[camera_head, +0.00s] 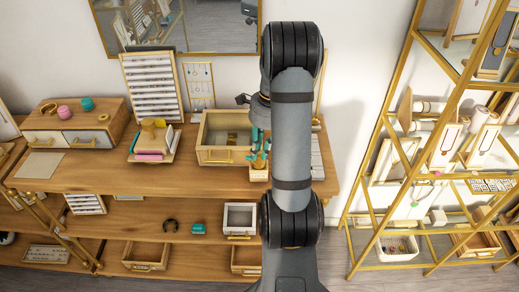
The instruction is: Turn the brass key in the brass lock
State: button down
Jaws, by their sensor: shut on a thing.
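I cannot make out the brass key or the brass lock. An open wooden box (214,118) with a brass handle stands on the worktop just left of my arm. A small brass-coloured patch shows inside it, too small to identify.
A drawer chest (75,121) and a small stacked display (153,143) stand left. A gold-framed shelf (356,190) stands right.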

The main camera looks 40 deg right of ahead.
jog(key=c, duration=1.6)
grip_release()
jog(key=r, duration=0.4)
jog(key=d+r, duration=0.1)
jog(key=r, duration=0.3)
jog(key=s+r, duration=0.1)
jog(key=r, duration=0.3)
jog(key=shift+d, duration=0.25)
jog(key=shift+f, duration=0.15)
jog(key=f, duration=0.4)
jog(key=a+f, duration=0.1)
jog(key=f, duration=0.6)
jog(key=shift+w+a+f, duration=0.3)
jog(key=shift+w, duration=0.1)
jog(key=shift+w+f+m, duration=0.1)
jog(key=shift+f+m, duration=0.05)
jog(key=shift+m, duration=0.15)
jog(key=shift+m+b, duration=0.35)
jog(key=shift+m, duration=0.55)
